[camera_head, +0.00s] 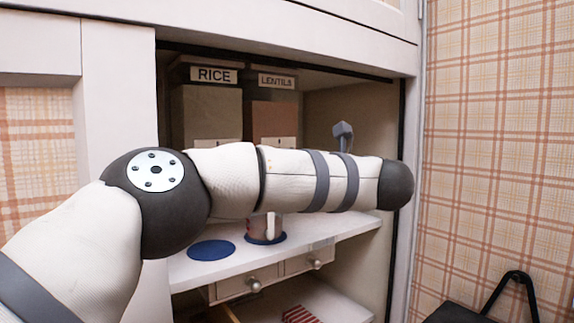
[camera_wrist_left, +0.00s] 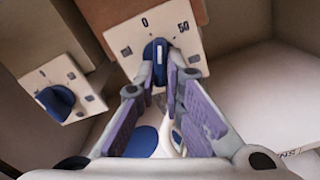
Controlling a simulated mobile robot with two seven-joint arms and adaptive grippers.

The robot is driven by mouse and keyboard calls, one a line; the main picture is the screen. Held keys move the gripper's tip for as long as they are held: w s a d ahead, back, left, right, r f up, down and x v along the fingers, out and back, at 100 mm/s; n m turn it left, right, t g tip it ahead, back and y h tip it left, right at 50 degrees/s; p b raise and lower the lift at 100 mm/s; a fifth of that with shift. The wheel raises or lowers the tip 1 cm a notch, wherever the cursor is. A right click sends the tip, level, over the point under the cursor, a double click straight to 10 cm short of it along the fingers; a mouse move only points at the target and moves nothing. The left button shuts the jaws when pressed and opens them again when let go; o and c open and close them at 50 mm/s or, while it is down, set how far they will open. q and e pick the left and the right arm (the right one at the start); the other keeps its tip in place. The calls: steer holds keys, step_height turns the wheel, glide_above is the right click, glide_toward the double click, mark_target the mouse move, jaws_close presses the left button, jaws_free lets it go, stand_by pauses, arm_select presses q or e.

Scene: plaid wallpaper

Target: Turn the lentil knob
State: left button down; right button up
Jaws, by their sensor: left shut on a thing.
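The lentil dispenser (camera_head: 273,117), labelled LENTILS, stands in the cupboard with reddish-brown contents. Its blue knob (camera_wrist_left: 153,49) sits on a pale dial plate (camera_wrist_left: 192,45) marked 0 and 50. My left gripper (camera_wrist_left: 166,76) is closed with its fingertips at this knob, gripping it. The knob's exact angle is hard to read. My left arm spans the head view and hides the gripper and the knob there. A mug (camera_head: 271,226) stands on a blue coaster below the lentil dispenser, partly hidden by the arm. My right gripper is in neither view.
The rice dispenser (camera_head: 208,117) stands left of the lentils; its blue knob (camera_wrist_left: 56,100) is close to my left gripper. An empty blue coaster (camera_head: 211,250) lies on the shelf (camera_head: 335,232). Small drawers (camera_head: 247,283) hang beneath. The cupboard's side wall bounds the right.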

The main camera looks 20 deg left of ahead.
arm_select(q)
steer(key=shift+w+r+n, duration=0.1)
steer(key=shift+r+n, duration=0.05)
steer(key=shift+n, duration=2.05)
steer(key=c, duration=1.7)
jaws_free()
steer(key=shift+d, duration=0.15)
steer(key=v, duration=1.1)
steer(key=shift+s+d, duration=0.25)
steer(key=shift+d, duration=0.05)
